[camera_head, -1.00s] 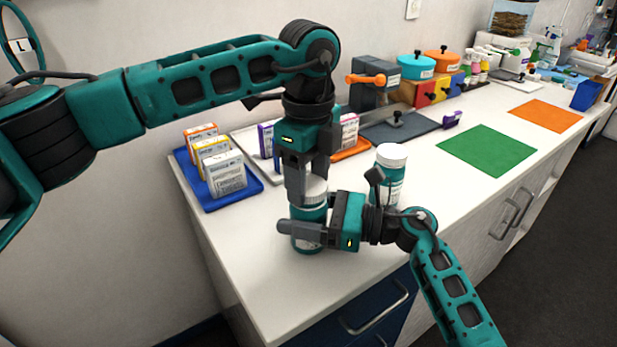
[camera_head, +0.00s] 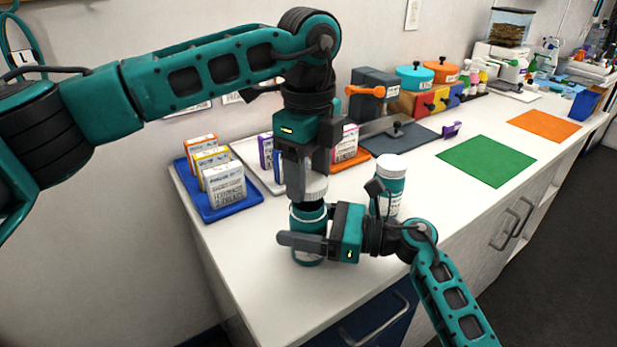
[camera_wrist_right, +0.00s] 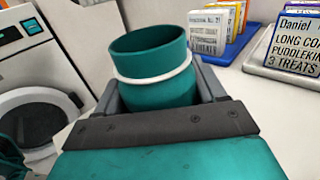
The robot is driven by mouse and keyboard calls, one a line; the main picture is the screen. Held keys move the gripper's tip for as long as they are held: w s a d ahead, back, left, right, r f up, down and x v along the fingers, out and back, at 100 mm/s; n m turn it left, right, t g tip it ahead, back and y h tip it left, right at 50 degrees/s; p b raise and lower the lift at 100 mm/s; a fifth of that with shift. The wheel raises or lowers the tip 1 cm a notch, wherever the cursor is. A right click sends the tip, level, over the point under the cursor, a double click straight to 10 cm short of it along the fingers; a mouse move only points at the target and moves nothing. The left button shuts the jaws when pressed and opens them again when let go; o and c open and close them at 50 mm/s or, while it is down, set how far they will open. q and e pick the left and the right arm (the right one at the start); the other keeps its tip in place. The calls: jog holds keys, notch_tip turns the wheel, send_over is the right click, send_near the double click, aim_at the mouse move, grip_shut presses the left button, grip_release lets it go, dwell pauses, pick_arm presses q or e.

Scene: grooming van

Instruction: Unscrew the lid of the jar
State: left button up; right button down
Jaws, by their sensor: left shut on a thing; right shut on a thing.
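The teal jar (camera_head: 308,216) stands on the white counter near its front left part. My right gripper (camera_head: 305,245) is shut around the jar's body from the right. In the right wrist view the jar (camera_wrist_right: 155,75) shows an open top with a white ring below the rim and no lid on it. My left gripper (camera_head: 308,185) is above the jar, pointing down, shut on the white lid (camera_head: 315,188). The lid is held just above the jar's mouth, apart from it. The lid does not show in the right wrist view.
A second teal jar with a white lid (camera_head: 390,180) stands right behind my right gripper. A blue tray (camera_head: 235,208) with boxes is at left, and an orange tray (camera_head: 352,160) is behind. Green (camera_head: 486,160) and orange (camera_head: 544,125) mats lie clear at right.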

pick_arm(q)
notch_tip(320, 180, up, 3)
jog(key=shift+f, duration=0.1)
pick_arm(e)
grip_release()
dwell(0.3)
